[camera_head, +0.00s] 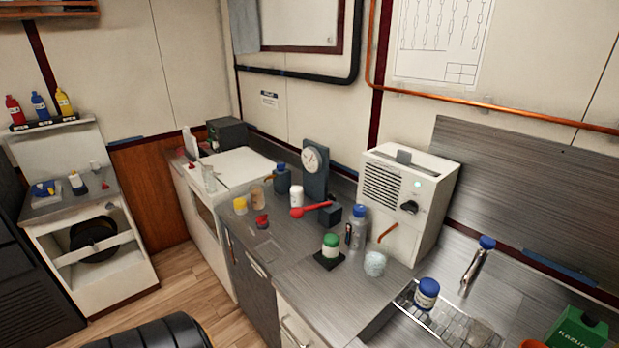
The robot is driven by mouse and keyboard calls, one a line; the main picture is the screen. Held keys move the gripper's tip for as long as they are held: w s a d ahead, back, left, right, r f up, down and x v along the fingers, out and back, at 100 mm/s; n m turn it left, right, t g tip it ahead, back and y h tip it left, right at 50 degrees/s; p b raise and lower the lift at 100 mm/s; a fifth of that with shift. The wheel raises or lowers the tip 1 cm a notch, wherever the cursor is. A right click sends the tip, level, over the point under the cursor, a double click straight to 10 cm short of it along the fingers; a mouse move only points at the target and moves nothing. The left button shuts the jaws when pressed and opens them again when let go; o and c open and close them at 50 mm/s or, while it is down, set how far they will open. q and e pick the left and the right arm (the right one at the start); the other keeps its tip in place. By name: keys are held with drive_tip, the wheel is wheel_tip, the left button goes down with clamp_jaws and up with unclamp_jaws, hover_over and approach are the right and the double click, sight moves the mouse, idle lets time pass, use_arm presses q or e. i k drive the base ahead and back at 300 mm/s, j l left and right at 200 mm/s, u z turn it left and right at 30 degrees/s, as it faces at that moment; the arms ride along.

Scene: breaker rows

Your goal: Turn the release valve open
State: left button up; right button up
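A dark upright stand with a round white gauge (311,160) is on the grey counter against the back wall. At its foot is a dark block (328,215) with a red lever (316,208). The lever lies near level and its round red end points left. This looks like the release valve, but no label on it can be read. Whether the valve is open or closed cannot be told. Neither gripper is in view.
A clear bottle with a blue cap (357,228), a green-lidded jar (330,246) and a white cup (375,264) stand close to the block. A wire rack (440,318) is at the front right. Some bare counter (285,262) lies left of the green-lidded jar.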

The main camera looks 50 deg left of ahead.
sight(262, 219)
drive_tip(key=u, duration=1.7)
